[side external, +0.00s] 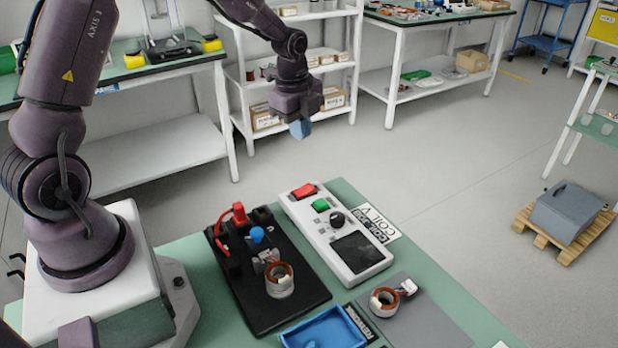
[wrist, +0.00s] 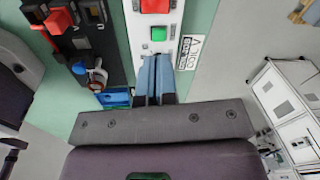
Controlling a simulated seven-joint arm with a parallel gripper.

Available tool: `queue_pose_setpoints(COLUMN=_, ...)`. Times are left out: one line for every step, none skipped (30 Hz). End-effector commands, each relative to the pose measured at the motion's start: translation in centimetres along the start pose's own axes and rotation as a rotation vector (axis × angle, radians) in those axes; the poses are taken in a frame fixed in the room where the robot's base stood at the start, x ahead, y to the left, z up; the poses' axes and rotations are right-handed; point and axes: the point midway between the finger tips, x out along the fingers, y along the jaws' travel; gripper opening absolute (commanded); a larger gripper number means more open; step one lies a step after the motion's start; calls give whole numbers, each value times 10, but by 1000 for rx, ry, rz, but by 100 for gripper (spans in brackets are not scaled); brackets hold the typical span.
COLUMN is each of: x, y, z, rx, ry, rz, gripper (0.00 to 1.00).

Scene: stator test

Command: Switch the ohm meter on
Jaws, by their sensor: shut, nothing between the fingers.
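The ohm meter (side external: 312,222) is a long white box on the green table, with a red rocker switch (side external: 304,190), a green button (side external: 320,205), a black knob (side external: 337,219) and a dark screen (side external: 356,252). The screen looks blank. In the wrist view the red switch (wrist: 155,5) is cut off by the top edge and the green button (wrist: 158,34) shows just beyond my fingertips. My gripper (side external: 301,129) has blue fingers, shut and empty, pointing down well above the table and apart from the meter. In the wrist view the fingers (wrist: 157,62) hide the meter's lower part.
A black fixture (side external: 255,312) with a red clamp (side external: 239,214), a blue knob (side external: 257,234) and a copper-wound stator (side external: 280,281) stands left of the meter. A second stator (side external: 384,301) lies on a grey mat. A blue tray (side external: 325,330) is in front.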

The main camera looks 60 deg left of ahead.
Motion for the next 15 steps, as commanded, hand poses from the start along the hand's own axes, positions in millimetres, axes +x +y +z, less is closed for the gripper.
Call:
queue_pose_setpoints(x=-3, y=-4, z=0, rx=63, ry=-3, rz=-15, gripper=0)
queue_pose_setpoints(x=-3, y=-5, z=0, rx=95, ry=-4, rz=-19, gripper=0)
queue_pose_setpoints(x=-3, y=-5, z=0, rx=132, ry=-5, rz=-22, gripper=0)
queue_pose_setpoints(x=-3, y=-6, z=0, rx=156, ry=-5, rz=-23, gripper=0)
queue_pose_setpoints(x=-3, y=-6, z=0, rx=175, ry=-6, rz=-24, gripper=0)
queue_pose_setpoints(x=-3, y=-6, z=0, rx=193, ry=-6, rz=-25, gripper=0)
queue_pose_setpoints(x=-3, y=-6, z=0, rx=204, ry=-6, rz=-25, gripper=0)
queue_pose_setpoints(x=-3, y=-6, z=0, rx=211, ry=-6, rz=-25, gripper=0)
queue_pose_setpoints(x=-3, y=-6, z=0, rx=216, ry=-6, rz=-25, gripper=0)
queue_pose_setpoints(x=-3, y=-6, z=0, rx=219, ry=-6, rz=-25, gripper=0)
queue_pose_setpoints(x=-3, y=-6, z=0, rx=219, ry=-6, rz=-25, gripper=0)
queue_pose_setpoints(x=-3, y=-5, z=0, rx=219, ry=-6, rz=-24, gripper=0)
queue_pose_setpoints(x=-3, y=-5, z=0, rx=219, ry=-6, rz=-24, gripper=0)
queue_pose_setpoints(x=-3, y=-5, z=0, rx=218, ry=-6, rz=-24, gripper=0)
queue_pose_setpoints(x=-3, y=-5, z=0, rx=218, ry=-6, rz=-24, gripper=0)
